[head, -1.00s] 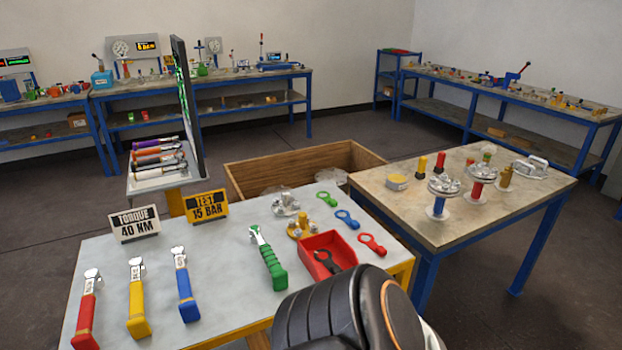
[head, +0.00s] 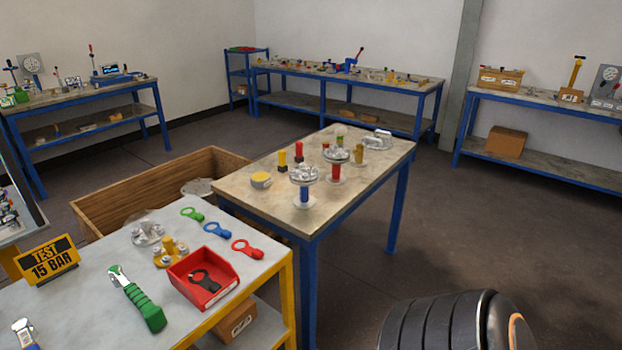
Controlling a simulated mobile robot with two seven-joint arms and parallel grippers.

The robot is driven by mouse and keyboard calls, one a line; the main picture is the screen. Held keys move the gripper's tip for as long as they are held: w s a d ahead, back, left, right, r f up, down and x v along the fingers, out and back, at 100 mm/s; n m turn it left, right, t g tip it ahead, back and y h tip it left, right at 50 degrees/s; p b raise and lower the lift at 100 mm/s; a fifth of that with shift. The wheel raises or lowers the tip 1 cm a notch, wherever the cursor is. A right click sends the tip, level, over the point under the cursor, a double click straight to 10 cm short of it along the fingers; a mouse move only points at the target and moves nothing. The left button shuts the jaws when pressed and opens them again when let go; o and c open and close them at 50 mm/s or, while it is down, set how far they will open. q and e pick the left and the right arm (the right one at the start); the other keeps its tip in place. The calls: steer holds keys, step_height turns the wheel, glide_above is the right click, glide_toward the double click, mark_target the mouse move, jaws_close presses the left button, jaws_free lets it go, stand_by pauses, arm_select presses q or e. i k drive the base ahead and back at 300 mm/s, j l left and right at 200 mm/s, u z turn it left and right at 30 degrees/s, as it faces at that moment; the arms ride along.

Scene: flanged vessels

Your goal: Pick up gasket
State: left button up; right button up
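Three flat ring-shaped pieces with tabs, which look like gaskets, lie in a row on the near grey table: a green gasket (head: 192,213), a blue gasket (head: 217,230) and a red gasket (head: 247,249). A black gasket (head: 204,281) of similar shape lies in a red tray (head: 228,290) at the table's right front. The task does not say which gasket is meant. Neither of my grippers is in view.
A green-handled wrench (head: 137,300) lies left of the tray. Silver (head: 147,232) and brass (head: 170,252) flanged parts stand behind it. Two flanged vessels (head: 304,187) (head: 336,167) stand on the table to the right. A wooden crate (head: 150,190) is behind.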

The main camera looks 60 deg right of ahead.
mark_target(258, 254)
steer(key=z, duration=1.4)
